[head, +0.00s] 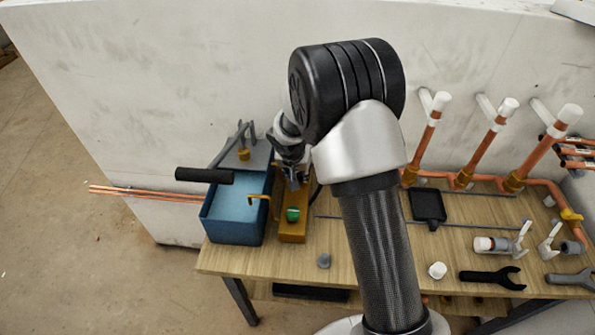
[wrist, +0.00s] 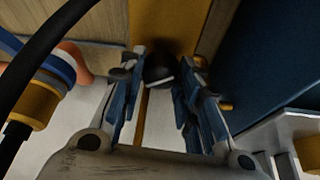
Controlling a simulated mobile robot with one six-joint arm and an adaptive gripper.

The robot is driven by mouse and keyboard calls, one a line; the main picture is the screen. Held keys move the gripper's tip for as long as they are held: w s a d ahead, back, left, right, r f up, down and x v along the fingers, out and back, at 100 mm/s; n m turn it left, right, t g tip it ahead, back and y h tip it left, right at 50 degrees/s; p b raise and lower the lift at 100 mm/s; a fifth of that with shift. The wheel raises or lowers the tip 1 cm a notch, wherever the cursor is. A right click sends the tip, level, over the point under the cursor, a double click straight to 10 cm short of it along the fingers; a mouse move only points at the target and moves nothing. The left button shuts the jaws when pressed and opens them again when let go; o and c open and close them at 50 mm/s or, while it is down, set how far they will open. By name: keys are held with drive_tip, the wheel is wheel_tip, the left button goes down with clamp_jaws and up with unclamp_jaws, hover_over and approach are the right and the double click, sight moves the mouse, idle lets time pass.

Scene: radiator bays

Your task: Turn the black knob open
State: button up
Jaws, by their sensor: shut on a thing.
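The black knob (wrist: 158,64) shows dark and round between my fingertips in the wrist view, with a pale line on its near side. My gripper (wrist: 161,76) is closed around it, a finger on each side. In the head view my gripper (head: 293,176) is at the back of a yellow-orange body (head: 291,233) beside a blue tank (head: 228,231). My arm and fingers hide the knob there. The knob's turned angle is hard to read in the dark wrist view.
A green-topped part (head: 292,214) sits on the yellow-orange body. A black lever grip (head: 204,175) crosses the tank's left side. Copper pipes with white caps (head: 507,107) stand at the right by the wall. A black spanner (head: 491,277) and a white cap (head: 437,270) lie on the bench.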

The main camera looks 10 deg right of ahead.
drive_tip(key=c, duration=0.3)
drive_tip(key=shift+c, duration=0.2)
